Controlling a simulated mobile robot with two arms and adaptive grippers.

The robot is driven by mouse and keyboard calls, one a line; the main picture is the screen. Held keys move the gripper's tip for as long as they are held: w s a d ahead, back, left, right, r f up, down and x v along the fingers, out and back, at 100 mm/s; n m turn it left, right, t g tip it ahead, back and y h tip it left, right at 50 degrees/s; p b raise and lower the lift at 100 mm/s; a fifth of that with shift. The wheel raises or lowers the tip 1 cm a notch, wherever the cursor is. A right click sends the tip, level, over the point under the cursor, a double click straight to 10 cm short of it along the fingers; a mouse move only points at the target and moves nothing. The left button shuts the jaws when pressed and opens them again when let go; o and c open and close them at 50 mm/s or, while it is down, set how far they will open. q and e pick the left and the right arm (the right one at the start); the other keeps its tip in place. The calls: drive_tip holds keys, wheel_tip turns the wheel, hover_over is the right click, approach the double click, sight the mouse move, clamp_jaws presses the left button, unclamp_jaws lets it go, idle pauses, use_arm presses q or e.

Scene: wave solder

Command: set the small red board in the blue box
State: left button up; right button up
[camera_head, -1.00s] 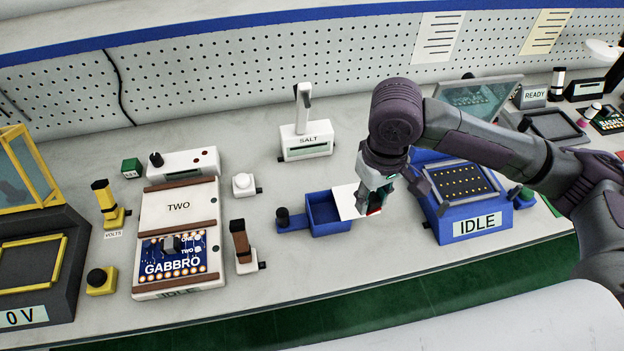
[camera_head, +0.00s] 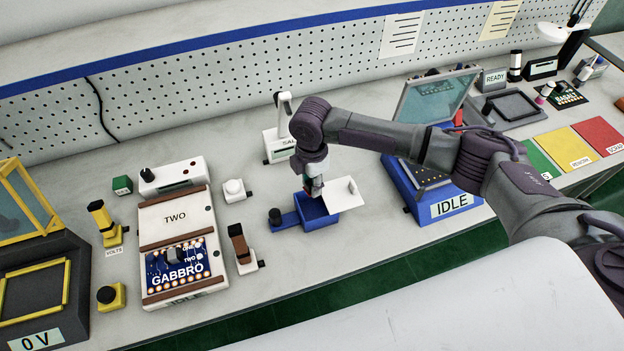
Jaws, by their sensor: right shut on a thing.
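The blue box (camera_head: 322,223) stands open on the bench, with a black knob (camera_head: 275,215) on a blue tab at its left. A white flap (camera_head: 345,194) lies at its right side. My right gripper (camera_head: 315,192) points down over the box, its fingertips at the opening. It is shut on the small red board, which is mostly hidden by the fingers. I cannot tell whether the board touches the box floor. My left gripper is out of view.
The blue IDLE machine (camera_head: 450,207) with its raised lid stands to the right. The GABBRO unit (camera_head: 178,262) and a brown-topped switch (camera_head: 241,250) stand to the left. Bare bench lies in front of the box.

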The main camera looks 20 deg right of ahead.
sight(313, 213)
drive_tip(key=shift+p, duration=0.45)
wheel_tip(313, 213, down, 11)
drive_tip(key=b, duration=0.6)
drive_tip(key=shift+d+f+b, duration=0.1)
drive_tip(key=shift+f+b, duration=0.1)
drive_tip(key=shift+b, duration=0.2)
drive_tip(key=shift+f+b, duration=0.3)
drive_tip(key=shift+f, duration=0.2)
drive_tip(key=o, duration=1)
drive_tip(key=shift+r, duration=0.15)
wheel_tip(313, 213, up, 12)
drive_tip(key=shift+f, duration=0.1)
